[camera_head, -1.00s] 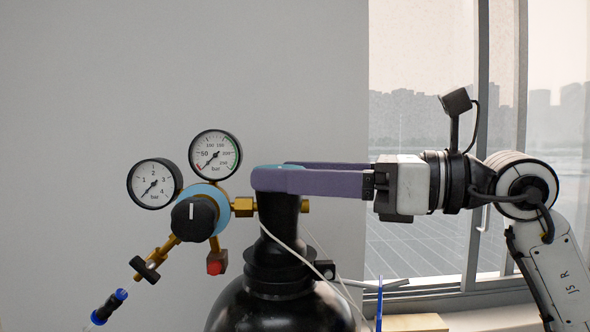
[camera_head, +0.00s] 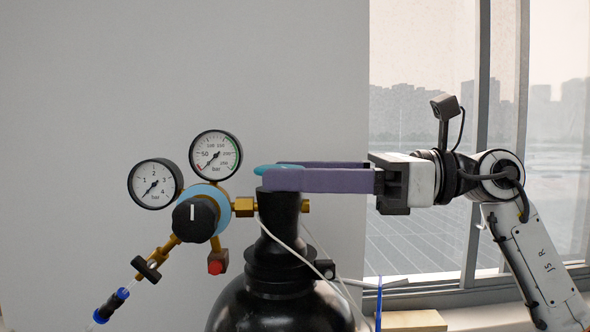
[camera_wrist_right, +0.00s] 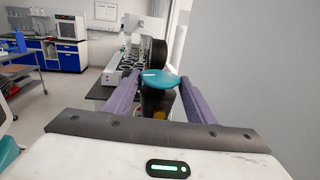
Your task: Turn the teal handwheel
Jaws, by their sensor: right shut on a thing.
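The teal handwheel (camera_head: 272,169) sits on top of the black gas cylinder (camera_head: 280,300), mostly hidden behind the purple fingers in the head view. In the right wrist view the teal handwheel (camera_wrist_right: 157,80) shows as a disc between the fingertips. My right gripper (camera_head: 280,176) reaches in level from the right and is shut on the handwheel, with a finger on each side of it. Its fingers also show in the right wrist view (camera_wrist_right: 155,85). My left gripper is not in view.
Two round gauges (camera_head: 155,184) (camera_head: 215,155) and a regulator with a black knob (camera_head: 195,218) stand left of the cylinder neck. White tubing (camera_head: 292,250) hangs by the neck. A window (camera_head: 425,140) is behind my right arm. A wooden block (camera_head: 413,321) lies at the lower right.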

